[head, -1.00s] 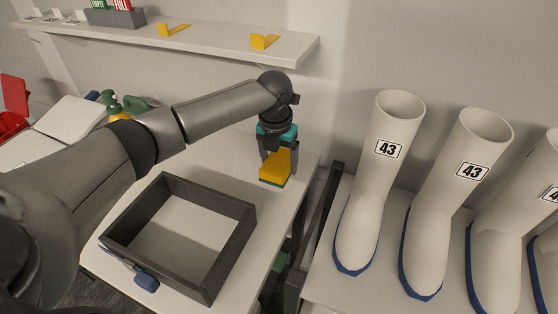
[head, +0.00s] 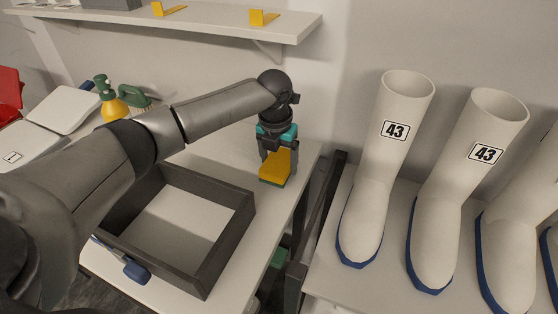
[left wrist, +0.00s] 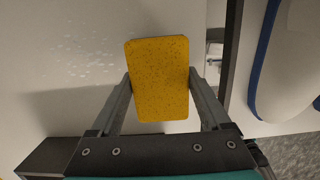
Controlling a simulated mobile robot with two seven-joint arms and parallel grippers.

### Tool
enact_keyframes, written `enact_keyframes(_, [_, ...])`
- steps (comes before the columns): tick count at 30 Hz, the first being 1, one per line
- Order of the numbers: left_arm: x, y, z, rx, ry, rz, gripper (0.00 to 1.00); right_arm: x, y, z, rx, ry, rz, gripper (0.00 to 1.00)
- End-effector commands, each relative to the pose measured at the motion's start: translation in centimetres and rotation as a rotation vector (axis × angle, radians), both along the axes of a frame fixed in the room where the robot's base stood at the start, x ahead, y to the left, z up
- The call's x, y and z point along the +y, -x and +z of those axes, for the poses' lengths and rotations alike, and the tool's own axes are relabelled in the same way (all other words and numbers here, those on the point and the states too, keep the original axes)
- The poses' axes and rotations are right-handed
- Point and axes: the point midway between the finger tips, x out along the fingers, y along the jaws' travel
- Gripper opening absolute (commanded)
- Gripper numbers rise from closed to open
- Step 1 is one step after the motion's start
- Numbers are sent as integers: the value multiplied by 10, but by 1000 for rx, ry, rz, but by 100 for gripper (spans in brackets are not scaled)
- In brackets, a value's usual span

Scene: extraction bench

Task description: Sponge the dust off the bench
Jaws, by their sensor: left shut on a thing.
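My left gripper (head: 277,160) is shut on a yellow sponge (head: 275,167) with a green underside. It points down and holds the sponge at the right end of the white bench (head: 215,158). Whether the sponge touches the bench top I cannot tell. In the left wrist view the sponge (left wrist: 160,80) sits between the two fingers. Pale specks that look like dust (left wrist: 85,68) lie on the bench to the left of the sponge. My right gripper is not in view.
A dark open frame (head: 222,245) stands on the bench in front of the gripper. A yellow spray bottle (head: 112,107) and green brush (head: 135,97) are at the back left. White boots (head: 385,160) stand right of the bench. A shelf (head: 215,24) hangs above.

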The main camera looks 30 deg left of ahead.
Motion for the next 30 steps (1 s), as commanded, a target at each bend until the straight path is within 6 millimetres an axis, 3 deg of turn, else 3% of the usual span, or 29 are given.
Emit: enact_keyframes(30, [0, 0, -18, 1, 0, -1, 36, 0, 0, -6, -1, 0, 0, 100])
